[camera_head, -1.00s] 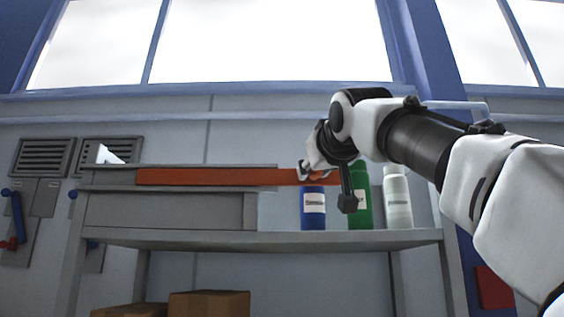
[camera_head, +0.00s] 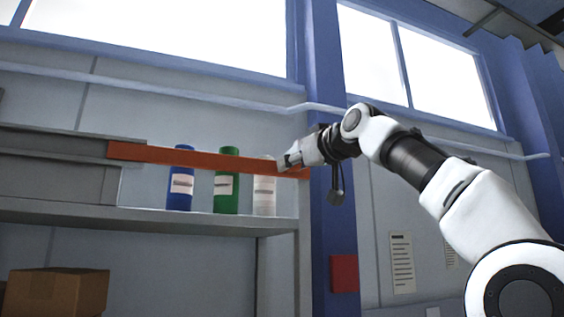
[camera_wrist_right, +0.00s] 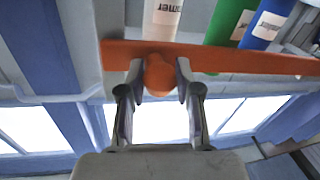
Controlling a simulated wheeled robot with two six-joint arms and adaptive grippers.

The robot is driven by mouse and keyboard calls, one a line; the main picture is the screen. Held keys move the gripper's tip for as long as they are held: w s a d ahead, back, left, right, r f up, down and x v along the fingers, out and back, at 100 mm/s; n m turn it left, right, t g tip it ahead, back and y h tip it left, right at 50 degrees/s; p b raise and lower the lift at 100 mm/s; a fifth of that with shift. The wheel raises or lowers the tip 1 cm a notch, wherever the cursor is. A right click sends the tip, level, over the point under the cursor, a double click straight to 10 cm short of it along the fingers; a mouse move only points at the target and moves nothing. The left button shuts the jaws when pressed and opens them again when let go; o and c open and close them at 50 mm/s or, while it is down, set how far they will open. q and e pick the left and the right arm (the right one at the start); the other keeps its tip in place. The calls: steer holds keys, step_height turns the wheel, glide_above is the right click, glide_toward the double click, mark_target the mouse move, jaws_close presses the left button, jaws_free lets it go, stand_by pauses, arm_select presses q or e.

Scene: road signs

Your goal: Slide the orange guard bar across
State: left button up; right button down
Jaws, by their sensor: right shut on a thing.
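The orange guard bar (camera_head: 200,160) runs level out of the grey housing (camera_head: 60,165) on the left and passes in front of the bottles. Its right end is near the blue post (camera_head: 330,230); I cannot tell whether they touch. My right gripper (camera_head: 289,161) is at the bar's right end. In the right wrist view its two fingers are closed around a round orange knob (camera_wrist_right: 158,78) on the bar (camera_wrist_right: 230,58). My left gripper is not in view.
A blue bottle (camera_head: 181,190), a green bottle (camera_head: 226,192) and a white bottle (camera_head: 264,197) stand on the grey shelf (camera_head: 150,217) behind the bar. A cardboard box (camera_head: 58,291) is below. Papers and a red box (camera_head: 344,273) are on the right.

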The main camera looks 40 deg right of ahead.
steer(key=shift+d+r, duration=0.1)
steer(key=shift+d, duration=0.05)
steer(key=c, duration=1)
jaws_free()
steer(key=shift+o, duration=1.1)
steer(key=shift+d, duration=0.1)
steer(key=shift+w+d, duration=0.15)
steer(key=shift+d, duration=0.05)
steer(key=shift+a, duration=0.2)
